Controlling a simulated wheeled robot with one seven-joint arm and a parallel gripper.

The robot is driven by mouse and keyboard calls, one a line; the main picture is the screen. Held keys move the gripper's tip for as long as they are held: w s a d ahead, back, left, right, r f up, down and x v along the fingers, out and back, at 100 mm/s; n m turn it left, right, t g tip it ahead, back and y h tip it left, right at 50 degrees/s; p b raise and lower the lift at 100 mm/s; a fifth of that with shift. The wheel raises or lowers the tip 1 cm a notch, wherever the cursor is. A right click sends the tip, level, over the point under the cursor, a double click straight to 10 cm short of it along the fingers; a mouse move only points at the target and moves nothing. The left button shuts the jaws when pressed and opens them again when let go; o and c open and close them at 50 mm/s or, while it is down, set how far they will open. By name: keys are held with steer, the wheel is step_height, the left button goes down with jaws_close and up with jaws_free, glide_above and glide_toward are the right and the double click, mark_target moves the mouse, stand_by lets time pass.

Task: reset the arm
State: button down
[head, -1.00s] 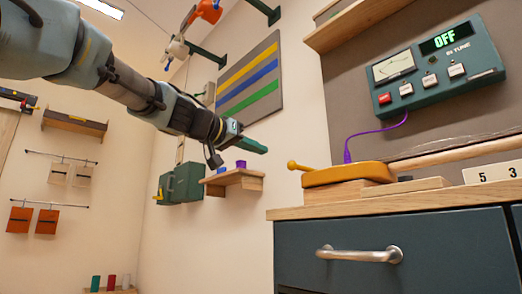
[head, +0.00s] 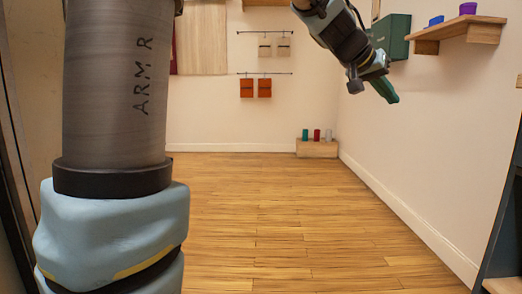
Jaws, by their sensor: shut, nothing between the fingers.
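My gripper (head: 386,90) is at the upper right of the head view, at the end of my dark forearm. Its green fingers are shut with nothing between them, and they point down and to the right. It is in the air, clear of the wall and the floor. A thick part of my arm marked "ARM R" fills the left side of the view. The middle of my arm is out of the frame at the top.
A wooden shelf (head: 453,38) with blue and purple objects and a green cabinet (head: 393,36) are on the right wall. A low wooden block (head: 317,149) with several coloured cylinders stands at the back. The wooden floor (head: 290,220) is clear.

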steer(key=w+a+f+n+y+p, duration=0.1)
steer(key=a+f+n+y+p, duration=0.15)
steer(key=a+f, duration=0.65)
steer(key=w+a+f+n+y+p, duration=0.1)
steer(key=a+f+n+y+p, duration=0.2)
steer(key=a, duration=0.9)
steer(key=s+a+f+n+g+y+p, duration=0.1)
steer(key=s+a+f+y+p, duration=0.1)
steer(key=s+a+f, duration=0.3)
steer(key=s+a+f+n+g+y+p, duration=0.1)
steer(key=s+a+p, duration=0.15)
steer(key=a, duration=0.45)
steer(key=s+a+f+n+g+y+p, duration=0.1)
steer(key=s+a+f+y+p, duration=0.15)
steer(key=s+a, duration=0.3)
step_height(320, 180, up, 38)
steer(key=w+h+p, duration=0.1)
steer(key=p, duration=3.5)
steer(key=shift+w+f, duration=0.25)
steer(key=shift+w, duration=0.1)
